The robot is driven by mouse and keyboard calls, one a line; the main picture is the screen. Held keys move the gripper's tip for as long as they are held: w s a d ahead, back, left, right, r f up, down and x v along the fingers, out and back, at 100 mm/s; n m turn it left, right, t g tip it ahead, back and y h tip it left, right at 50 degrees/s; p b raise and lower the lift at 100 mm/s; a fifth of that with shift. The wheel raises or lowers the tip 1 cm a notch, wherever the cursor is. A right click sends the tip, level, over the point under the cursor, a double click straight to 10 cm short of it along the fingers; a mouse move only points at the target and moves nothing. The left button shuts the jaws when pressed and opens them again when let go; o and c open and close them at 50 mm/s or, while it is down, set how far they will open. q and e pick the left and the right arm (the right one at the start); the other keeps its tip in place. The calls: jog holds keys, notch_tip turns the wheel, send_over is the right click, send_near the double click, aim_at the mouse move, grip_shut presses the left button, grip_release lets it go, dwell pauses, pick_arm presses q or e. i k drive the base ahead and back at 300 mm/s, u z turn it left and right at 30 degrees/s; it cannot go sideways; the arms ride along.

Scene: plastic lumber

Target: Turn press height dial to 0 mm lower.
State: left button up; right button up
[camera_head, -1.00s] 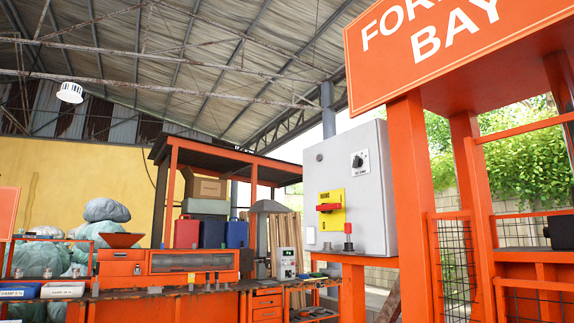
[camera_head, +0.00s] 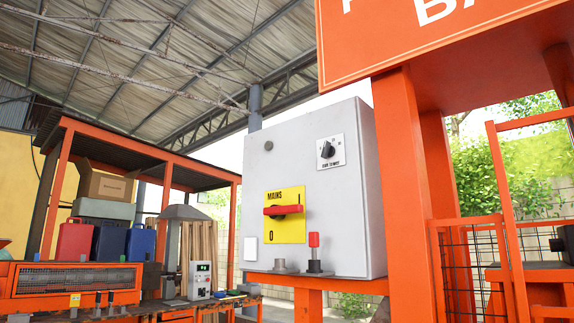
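A light grey control cabinet (camera_head: 345,200) stands on an orange frame right of the middle. A small black rotary dial (camera_head: 327,150) sits on a white plate on its front, upper right. The plate's lettering is too small to read surely, so I cannot tell whether this is the press height dial or what value it points to. Below it is a yellow plate (camera_head: 284,236) marked MAINS with a red handle (camera_head: 284,210) lying level. Neither of my grippers is in view.
A red-topped post (camera_head: 314,242) and a grey knob (camera_head: 280,265) stand on the ledge before the cabinet. Orange posts (camera_head: 402,190) and a mesh gate (camera_head: 467,270) are at right. A workbench with an orange machine (camera_head: 70,290) and a small control box (camera_head: 201,279) is at left.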

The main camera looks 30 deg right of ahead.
aim_at(328, 151)
jog(key=i, duration=2.1)
jog(key=z, duration=3.4)
jog(key=k, duration=0.6)
jog(key=u, duration=0.95)
